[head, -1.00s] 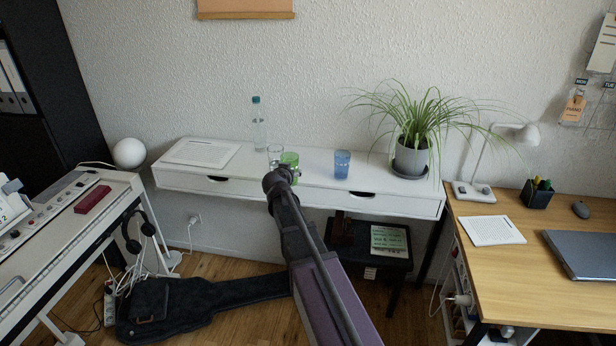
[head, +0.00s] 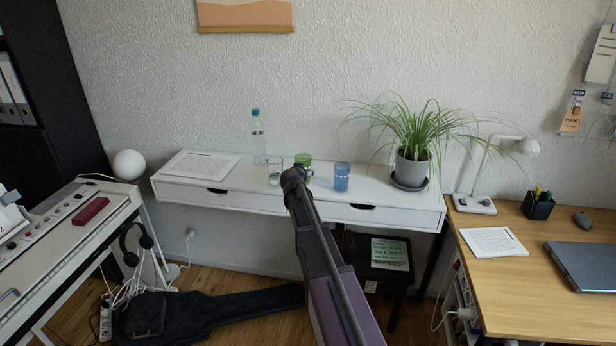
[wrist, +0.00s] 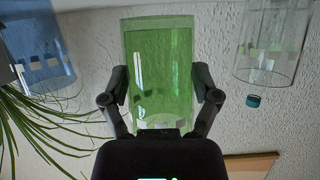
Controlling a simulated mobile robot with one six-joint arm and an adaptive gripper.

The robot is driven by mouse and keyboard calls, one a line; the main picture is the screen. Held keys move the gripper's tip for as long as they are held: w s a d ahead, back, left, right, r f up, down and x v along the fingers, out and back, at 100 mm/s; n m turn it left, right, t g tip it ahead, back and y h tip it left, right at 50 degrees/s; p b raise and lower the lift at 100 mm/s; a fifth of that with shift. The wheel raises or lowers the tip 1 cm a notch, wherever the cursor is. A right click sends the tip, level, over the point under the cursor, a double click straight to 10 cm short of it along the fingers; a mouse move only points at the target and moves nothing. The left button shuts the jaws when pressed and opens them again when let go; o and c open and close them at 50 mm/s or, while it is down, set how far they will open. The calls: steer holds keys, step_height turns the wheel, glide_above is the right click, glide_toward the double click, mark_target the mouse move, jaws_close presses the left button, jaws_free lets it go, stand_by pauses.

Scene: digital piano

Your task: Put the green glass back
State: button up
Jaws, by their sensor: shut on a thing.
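The green glass (head: 303,160) is between a clear glass and a blue glass in the head view, partly hidden by my arm's end. In the wrist view the green glass (wrist: 160,60) fills the middle, with one finger at each side of it. My gripper (wrist: 161,88) is shut on it; in the head view my gripper (head: 297,174) is largely hidden behind my wrist. The clear glass (head: 274,174) stands to its left and the blue glass (head: 342,178) to its right on the white desk (head: 240,197). I cannot tell whether the green glass touches the desk.
A clear bottle (head: 258,140) stands behind the clear glass.

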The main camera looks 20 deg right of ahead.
steer(key=w+d, duration=0.3)
steer(key=d, duration=0.1)
steer(key=shift+w+f, duration=0.25)
steer(key=shift+w, duration=0.05)
steer(key=shift+f+b, duration=0.1)
steer(key=shift+b, duration=0.2)
steer(key=shift+f+b, duration=1.7)
steer(key=shift+f, duration=0.2)
steer(key=o, duration=1.1)
steer(key=shift+r, duration=0.1)
steer(key=shift+r, duration=0.15)
